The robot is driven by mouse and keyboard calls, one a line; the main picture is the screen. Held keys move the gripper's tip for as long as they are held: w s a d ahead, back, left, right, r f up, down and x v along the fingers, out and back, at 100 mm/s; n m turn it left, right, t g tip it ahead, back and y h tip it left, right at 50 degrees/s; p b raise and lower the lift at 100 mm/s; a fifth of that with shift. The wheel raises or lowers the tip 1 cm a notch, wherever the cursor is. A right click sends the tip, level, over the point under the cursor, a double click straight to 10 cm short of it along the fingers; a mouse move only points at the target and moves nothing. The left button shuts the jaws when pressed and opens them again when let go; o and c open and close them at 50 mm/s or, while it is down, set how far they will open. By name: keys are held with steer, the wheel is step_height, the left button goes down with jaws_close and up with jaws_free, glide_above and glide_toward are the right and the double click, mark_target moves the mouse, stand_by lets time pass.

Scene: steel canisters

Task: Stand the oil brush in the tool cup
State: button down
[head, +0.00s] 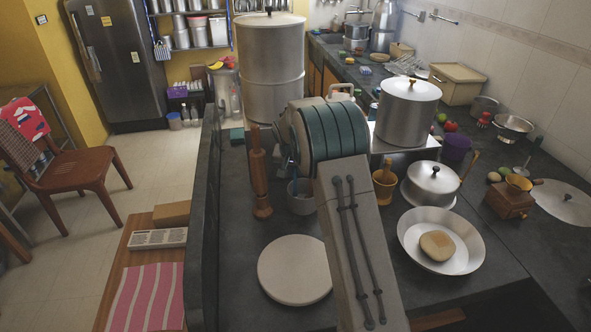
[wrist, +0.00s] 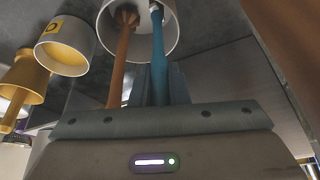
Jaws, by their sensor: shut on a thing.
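The oil brush (wrist: 158,60) is a blue stick held in my gripper (wrist: 160,88), whose grey fingers are shut on it. In the wrist view it runs into the mouth of the white tool cup (wrist: 176,45), beside a brown wooden tool (wrist: 121,60). Whether the brush touches the cup's bottom cannot be seen. In the head view the tool cup (head: 302,204) stands on the dark counter, just below my wrist. My gripper's fingers are mostly hidden behind my arm there.
A second white cup with a yellow label (wrist: 64,50) is close by. A round pale board (head: 294,270) lies in front. A large steel canister (head: 270,65) stands behind.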

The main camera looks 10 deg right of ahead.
steer(key=c, duration=1.4)
jaws_free()
steer(key=s+r+b, duration=0.1)
steer(key=s+r, duration=1)
steer(key=r, duration=0.3)
steer(key=s+f+n+g+y, duration=0.1)
steer(key=s+n, duration=0.3)
steer(key=s, duration=2.8)
steer(key=shift+s+f+n+y, duration=0.3)
steer(key=shift+f+y, duration=0.1)
steer(key=shift+f, duration=0.15)
steer(key=shift+d, duration=0.1)
